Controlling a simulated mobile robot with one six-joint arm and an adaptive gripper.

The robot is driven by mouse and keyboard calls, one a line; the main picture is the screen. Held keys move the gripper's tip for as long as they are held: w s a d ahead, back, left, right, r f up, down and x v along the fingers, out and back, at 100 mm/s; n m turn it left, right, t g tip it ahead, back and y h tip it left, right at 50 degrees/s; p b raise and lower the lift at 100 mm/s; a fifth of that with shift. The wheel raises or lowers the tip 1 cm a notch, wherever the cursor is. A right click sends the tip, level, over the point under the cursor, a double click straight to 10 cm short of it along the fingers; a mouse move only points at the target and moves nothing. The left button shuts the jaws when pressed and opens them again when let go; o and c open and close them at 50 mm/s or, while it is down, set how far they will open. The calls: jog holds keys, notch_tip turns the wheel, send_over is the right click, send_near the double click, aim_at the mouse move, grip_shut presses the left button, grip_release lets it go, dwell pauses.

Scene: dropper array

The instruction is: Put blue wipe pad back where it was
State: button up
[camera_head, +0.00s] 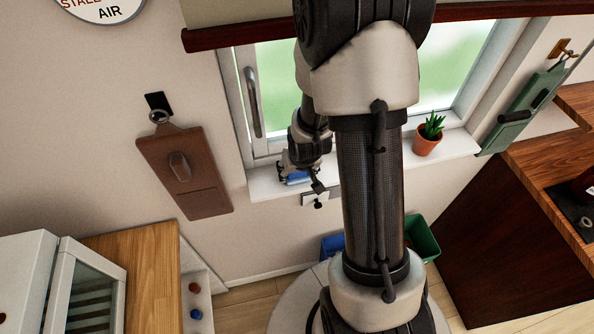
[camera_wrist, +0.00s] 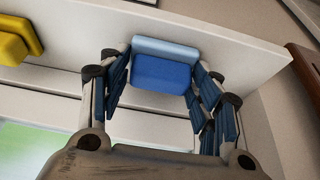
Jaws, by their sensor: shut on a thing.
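The blue wipe pad (camera_wrist: 160,75) has a darker blue body and a pale blue strip along one edge. It sits between the fingers of my gripper (camera_wrist: 163,62), which is shut on it. In the head view my gripper (camera_head: 300,168) is at the left part of the white windowsill (camera_head: 262,187), and a little of the blue pad (camera_head: 297,178) shows below the fingers. The pad is at the sill's surface or just above it; I cannot tell whether it touches. My arm hides the middle of the sill in the head view.
A yellow pad-like thing (camera_wrist: 15,45) lies on the sill, apart from the gripper. A potted plant (camera_head: 428,140) stands on the sill's right part. A brown board (camera_head: 185,170) hangs left of the window. A green bin (camera_head: 424,238) stands below on the floor.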

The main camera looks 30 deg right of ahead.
jog(key=o, duration=1)
jog(key=shift+o, duration=0.2)
jog(key=s+a+r+n+p, duration=0.1)
jog(key=s+a+r+p, duration=0.25)
jog(key=r, duration=0.85)
jog(key=s+a+r+p, duration=0.2)
jog(key=s+r+p, duration=0.15)
jog(key=r, duration=0.75)
jog(key=s+a+r+n, duration=0.1)
jog(key=s+a+r, duration=0.2)
jog(key=s+r, duration=0.2)
jog(key=s+a+r+n+y+b, duration=0.1)
jog(key=s+a+r, duration=0.3)
jog(key=s, duration=0.3)
jog(key=shift+s+r, duration=0.25)
jog(key=shift+r, duration=0.1)
notch_tip(320, 180, down, 15)
jog(key=b, duration=1.5)
